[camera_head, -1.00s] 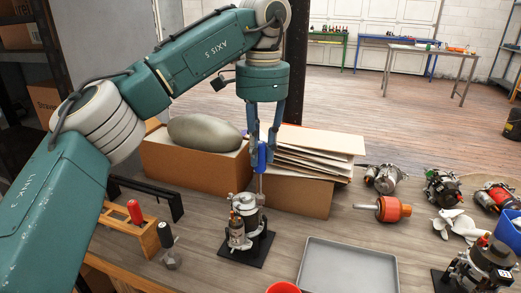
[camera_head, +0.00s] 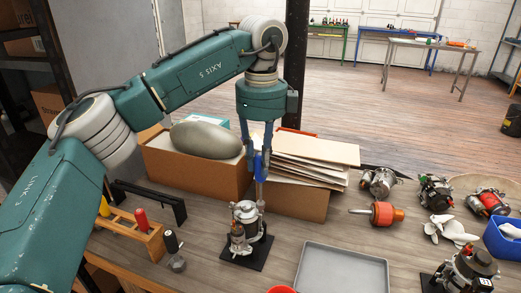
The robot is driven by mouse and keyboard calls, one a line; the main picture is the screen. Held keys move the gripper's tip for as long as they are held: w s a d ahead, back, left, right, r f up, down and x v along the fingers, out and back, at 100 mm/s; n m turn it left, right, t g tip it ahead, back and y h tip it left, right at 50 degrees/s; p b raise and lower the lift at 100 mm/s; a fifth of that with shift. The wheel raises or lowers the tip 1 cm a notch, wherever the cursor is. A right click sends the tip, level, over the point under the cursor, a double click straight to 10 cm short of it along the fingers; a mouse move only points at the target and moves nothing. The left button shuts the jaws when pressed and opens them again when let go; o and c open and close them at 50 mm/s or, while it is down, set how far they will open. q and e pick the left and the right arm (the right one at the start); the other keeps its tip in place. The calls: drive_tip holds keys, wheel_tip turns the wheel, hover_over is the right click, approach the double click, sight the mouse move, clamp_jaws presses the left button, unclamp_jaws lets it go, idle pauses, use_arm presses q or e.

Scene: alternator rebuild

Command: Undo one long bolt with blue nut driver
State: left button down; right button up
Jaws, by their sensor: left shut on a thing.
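The blue nut driver (camera_head: 259,166) stands upright in my left gripper (camera_head: 257,156), which is shut on its handle. Its thin shaft points down at the top right side of the alternator (camera_head: 243,232). Whether the tip sits on a long bolt is too small to tell. The alternator stands upright on a black base plate (camera_head: 236,257) on the bench. My right gripper is not in view.
A wooden tool rack (camera_head: 153,241) holds red and yellow handles at left; a black-handled tool (camera_head: 174,247) stands beside it. A grey tray (camera_head: 343,272) lies at right. Cardboard boxes (camera_head: 190,175) stand close behind. Several alternator parts lie at far right.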

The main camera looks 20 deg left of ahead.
use_arm(q)
drive_tip(key=m, duration=0.2)
drive_tip(key=m+p, duration=0.1)
drive_tip(key=shift+r+m, duration=0.2)
drive_tip(key=shift+m, duration=0.2)
drive_tip(key=shift+f+m+p, duration=0.15)
drive_tip(key=shift+m+p, duration=0.35)
drive_tip(key=shift+m, duration=0.7)
drive_tip(key=m+p, duration=0.1)
drive_tip(key=m, duration=0.1)
drive_tip(key=shift+m, duration=0.4)
drive_tip(key=m+p, duration=0.3)
drive_tip(key=m, duration=0.3)
drive_tip(key=shift+m, duration=0.4)
drive_tip(key=m+p, duration=0.1)
drive_tip(key=m, duration=0.5)
drive_tip(key=shift+m+p, duration=0.3)
drive_tip(key=shift+p, duration=0.05)
drive_tip(key=shift+m, duration=0.7)
drive_tip(key=shift+m+p, duration=0.45)
drive_tip(key=shift+m, duration=0.55)
drive_tip(key=m, duration=0.3)
drive_tip(key=shift+p, duration=0.35)
drive_tip(key=shift+m, duration=1.1)
drive_tip(key=shift+f, duration=0.25)
